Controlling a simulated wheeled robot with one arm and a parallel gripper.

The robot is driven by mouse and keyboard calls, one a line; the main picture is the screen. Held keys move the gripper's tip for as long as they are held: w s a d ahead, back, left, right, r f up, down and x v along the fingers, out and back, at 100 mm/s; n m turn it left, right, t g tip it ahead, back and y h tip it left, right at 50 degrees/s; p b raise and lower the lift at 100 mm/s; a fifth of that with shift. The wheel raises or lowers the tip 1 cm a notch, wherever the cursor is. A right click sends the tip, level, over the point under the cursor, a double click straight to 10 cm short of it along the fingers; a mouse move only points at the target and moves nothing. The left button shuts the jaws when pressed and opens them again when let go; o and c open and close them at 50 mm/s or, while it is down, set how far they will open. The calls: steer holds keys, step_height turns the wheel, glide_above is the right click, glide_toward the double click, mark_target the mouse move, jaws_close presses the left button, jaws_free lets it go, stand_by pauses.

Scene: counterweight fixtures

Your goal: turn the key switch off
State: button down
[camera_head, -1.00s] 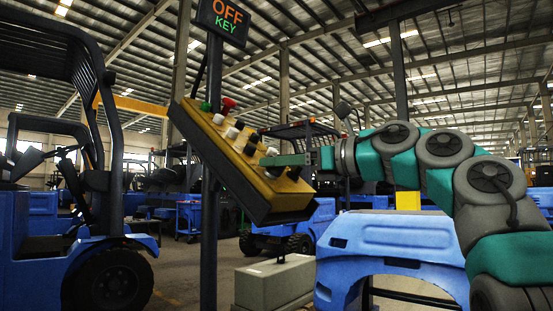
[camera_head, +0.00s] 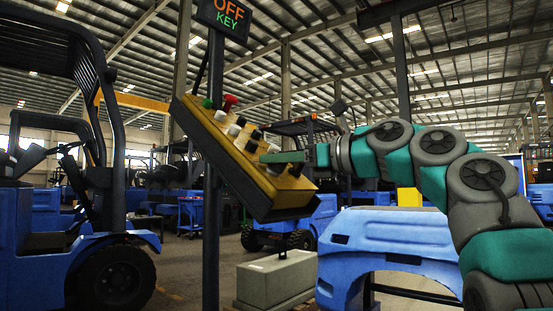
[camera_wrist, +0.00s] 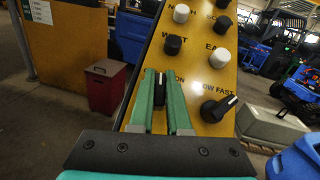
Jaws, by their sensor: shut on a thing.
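A yellow control panel (camera_head: 225,140) hangs tilted on a dark post, with several knobs and buttons on its face. My gripper (camera_head: 268,158) reaches it from the right, at its lower half. In the wrist view its two green fingers (camera_wrist: 161,76) stand on either side of a black knob (camera_wrist: 159,91) and are shut on it. This knob appears to be the key switch. "ON" is readable just right of it; the rest of its label is hidden behind the fingers. The knob points roughly along the fingers. A sign (camera_head: 226,16) above the panel reads "OFF KEY".
A black rotary knob (camera_wrist: 217,108) marked "LOW FAST" sits close to the right of my fingers. Black and white buttons sit above, and a red button (camera_head: 230,101) is at the panel's top. A blue forklift (camera_head: 75,200) stands left; a grey block (camera_head: 275,278) lies below.

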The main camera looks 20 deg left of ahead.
steer(key=shift+r+n+g+p, duration=0.1)
steer(key=shift+n+g+p, duration=1.55)
steer(key=shift+p, duration=0.7)
steer(key=n+g+p, duration=0.1)
steer(key=p, duration=0.1)
steer(key=n+g+p, duration=0.1)
steer(key=p, duration=0.2)
steer(key=shift+r+n+p, duration=0.25)
steer(key=shift+p, duration=0.05)
steer(key=shift+s+n+g+p, duration=0.1)
steer(key=shift+n+g+p, duration=0.4)
steer(key=shift+p, duration=0.5)
steer(key=shift+f+h+p, duration=0.1)
steer(key=shift+h+p, duration=0.2)
steer(key=shift+p, duration=0.15)
steer(key=shift+s+f+n+g+p, duration=0.1)
steer(key=shift+f+n+g+p, duration=0.2)
steer(key=shift+n+p, duration=0.35)
steer(key=shift+r, duration=0.1)
steer(key=c, duration=0.9)
jaws_free()
steer(key=shift+d, duration=0.1)
